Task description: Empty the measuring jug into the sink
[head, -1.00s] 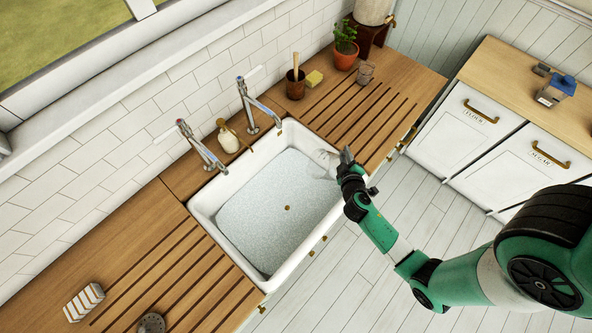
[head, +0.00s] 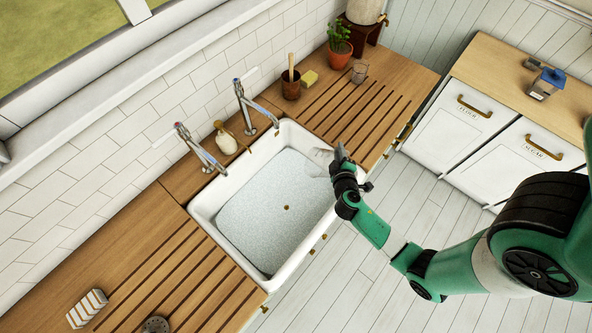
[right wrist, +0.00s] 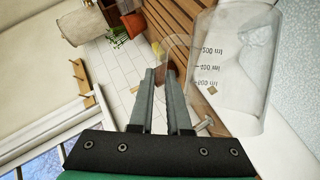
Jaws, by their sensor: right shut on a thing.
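The clear measuring jug (head: 320,157) is held over the right end of the white sink (head: 203,208). It is hard to see in the head view, but its printed volume marks show in the right wrist view (right wrist: 235,75). My right gripper (head: 338,152) is at the sink's right rim, shut on the jug's handle side. In the right wrist view its two fingers (right wrist: 168,75) lie left of the jug's body. I cannot tell the jug's exact tilt or whether liquid is in it. My left gripper is not in view.
Two taps (head: 241,92) (head: 186,136) and a soap bottle (head: 225,139) stand along the sink's back. A glass (head: 359,73), yellow sponge (head: 310,78), brown pot (head: 290,85) and potted plant (head: 339,45) stand on the right draining board. The sink basin looks clear.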

